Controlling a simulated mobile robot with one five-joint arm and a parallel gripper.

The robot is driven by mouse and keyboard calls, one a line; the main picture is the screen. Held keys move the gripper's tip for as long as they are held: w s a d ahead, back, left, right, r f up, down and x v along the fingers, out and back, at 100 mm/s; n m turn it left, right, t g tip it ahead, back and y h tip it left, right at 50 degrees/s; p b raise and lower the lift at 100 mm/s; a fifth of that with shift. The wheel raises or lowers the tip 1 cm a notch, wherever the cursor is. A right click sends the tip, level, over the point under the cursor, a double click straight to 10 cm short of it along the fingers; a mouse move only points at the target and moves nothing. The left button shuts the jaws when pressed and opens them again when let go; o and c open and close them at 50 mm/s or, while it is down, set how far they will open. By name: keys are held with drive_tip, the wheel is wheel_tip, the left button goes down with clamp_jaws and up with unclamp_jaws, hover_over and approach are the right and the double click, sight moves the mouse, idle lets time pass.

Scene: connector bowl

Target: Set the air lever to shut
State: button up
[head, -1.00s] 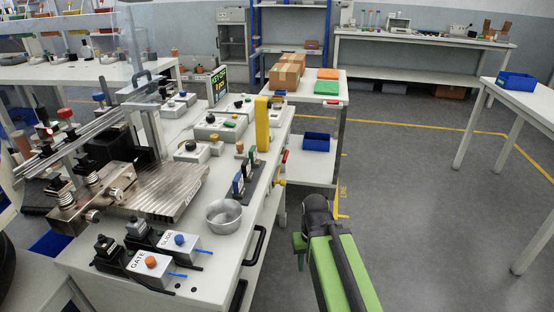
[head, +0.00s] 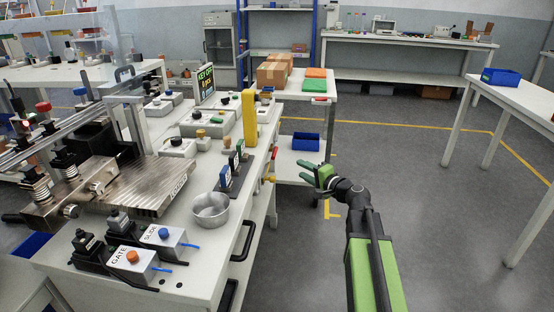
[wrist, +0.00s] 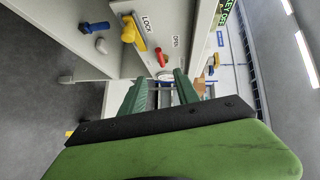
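A red lever (wrist: 161,57) sits on the side panel of the bench beside the word OPEN, and it also shows in the head view (head: 273,154). A yellow knob or handle (wrist: 130,32) sits near the word LOCK on the same panel; in the head view it is on the bench's right side (head: 269,180). I read no "air" label, so the red lever as the air lever is likely, not certain. My gripper (head: 302,172) is open and empty, to the right of the bench side, apart from both. Its two green fingers (wrist: 158,90) point toward the panel in the wrist view.
A blue handle (wrist: 95,27) sticks out beside the yellow one. The bench (head: 190,275) holds a metal bowl (head: 211,211), a yellow post (head: 250,117) and boxes with knobs. A low shelf with a blue bin (head: 306,142) stands beyond.

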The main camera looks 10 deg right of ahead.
drive_tip(key=b+x, duration=0.2)
drive_tip(key=x, duration=1.5)
drive_tip(key=shift+a, duration=0.2)
clamp_jaws()
drive_tip(key=shift+f, duration=0.1)
idle(0.4)
